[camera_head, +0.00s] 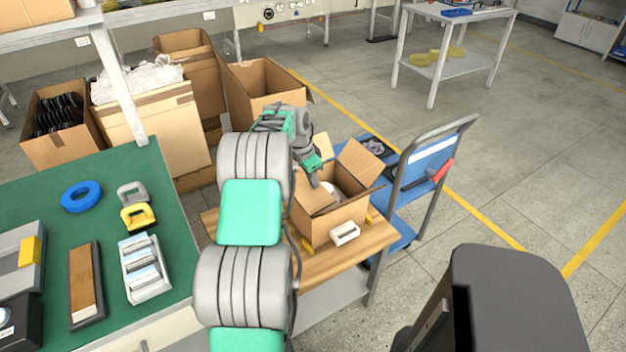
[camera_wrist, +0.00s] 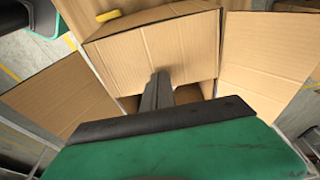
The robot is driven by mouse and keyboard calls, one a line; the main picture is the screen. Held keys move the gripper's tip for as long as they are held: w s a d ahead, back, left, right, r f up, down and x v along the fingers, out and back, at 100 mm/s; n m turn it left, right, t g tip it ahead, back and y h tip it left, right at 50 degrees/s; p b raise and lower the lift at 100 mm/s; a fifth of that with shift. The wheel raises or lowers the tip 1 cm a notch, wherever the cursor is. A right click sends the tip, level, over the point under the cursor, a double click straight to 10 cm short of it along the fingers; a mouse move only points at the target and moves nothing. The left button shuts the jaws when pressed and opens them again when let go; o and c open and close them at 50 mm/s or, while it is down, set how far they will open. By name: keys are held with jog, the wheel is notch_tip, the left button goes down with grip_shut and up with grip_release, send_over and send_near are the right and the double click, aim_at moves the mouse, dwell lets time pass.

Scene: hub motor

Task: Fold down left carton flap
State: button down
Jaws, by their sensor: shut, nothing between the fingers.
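The open brown carton (camera_head: 335,220) stands on a small wooden-topped table, with something white partly visible inside. Its flap on the picture's left (camera_head: 314,200) slants over the opening, and the right flap (camera_head: 361,160) stands up and outward. My gripper (camera_head: 314,181) is over the carton's left part, fingers shut and pointing down. In the wrist view the shut fingers (camera_wrist: 158,85) are in front of a broad cardboard panel (camera_wrist: 150,48), near its lower edge. Whether they touch it I cannot tell. Other flaps spread to the left (camera_wrist: 55,98) and right (camera_wrist: 268,62). My gripper's body hides much of the inside.
A blue cart (camera_head: 412,190) with a grey handle stands close on the right. Large cartons (camera_head: 165,120) stand behind left, and a green workbench (camera_head: 110,215) is at left.

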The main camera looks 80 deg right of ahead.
jog(key=shift+f+b, duration=0.3)
jog(key=shift+f, duration=0.3)
jog(key=shift+r, duration=0.1)
notch_tip(320, 180, up, 9)
jog(key=p, duration=0.5)
